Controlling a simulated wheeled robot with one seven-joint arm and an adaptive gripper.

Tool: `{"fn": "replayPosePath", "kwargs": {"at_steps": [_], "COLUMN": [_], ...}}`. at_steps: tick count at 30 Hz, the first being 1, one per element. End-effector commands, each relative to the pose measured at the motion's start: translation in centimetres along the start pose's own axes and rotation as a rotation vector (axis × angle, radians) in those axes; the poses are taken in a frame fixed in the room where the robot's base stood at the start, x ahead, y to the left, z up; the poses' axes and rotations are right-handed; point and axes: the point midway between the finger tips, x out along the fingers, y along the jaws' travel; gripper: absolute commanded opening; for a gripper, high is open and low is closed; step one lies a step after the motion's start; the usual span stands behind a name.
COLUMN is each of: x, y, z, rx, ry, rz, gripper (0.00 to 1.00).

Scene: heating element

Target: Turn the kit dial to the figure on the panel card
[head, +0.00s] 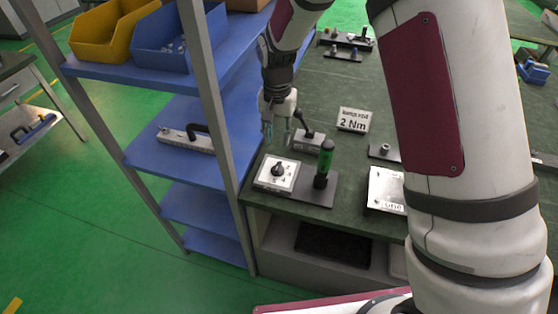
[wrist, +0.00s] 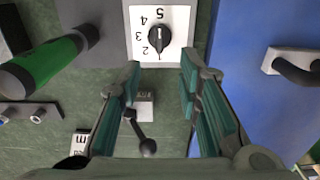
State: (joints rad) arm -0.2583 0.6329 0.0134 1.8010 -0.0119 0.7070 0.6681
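The kit dial is a black knob (head: 277,170) on a white square plate (head: 262,181), near the bench's front left corner. In the wrist view the knob (wrist: 158,38) is ahead of my fingertips, with figures such as 2, 3, 4 and 5 around it. Its pointer seems to face down in that picture, but the exact setting is unclear. The panel card (head: 352,120) reads "2 Nm" under a smaller blurred line. My gripper (head: 276,128) is above and behind the dial. Its teal-padded fingers (wrist: 160,66) are apart with nothing between them, not touching the knob.
A green-topped black tool (head: 325,160) stands right of the dial. A grey block with a black lever (head: 308,140) lies behind it.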

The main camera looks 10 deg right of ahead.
Motion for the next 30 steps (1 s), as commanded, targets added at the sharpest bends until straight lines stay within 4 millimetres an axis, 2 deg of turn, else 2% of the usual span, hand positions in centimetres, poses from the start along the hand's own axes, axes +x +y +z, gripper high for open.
{"fn": "replayPosePath", "kwargs": {"at_steps": [9, 15, 21, 30], "x": [6.3, 9.5, 11.3, 11.7], "y": [0.2, 0.1, 0.1, 0.1], "z": [0.2, 0.2, 0.1, 0.0], "rx": [-0.001, -0.001, -0.001, -0.001], "ry": [-0.004, -0.003, -0.001, 0.000], "rz": [0.003, 0.002, 0.001, 0.000], "gripper": [0.32, 0.32, 0.32, 0.32]}}
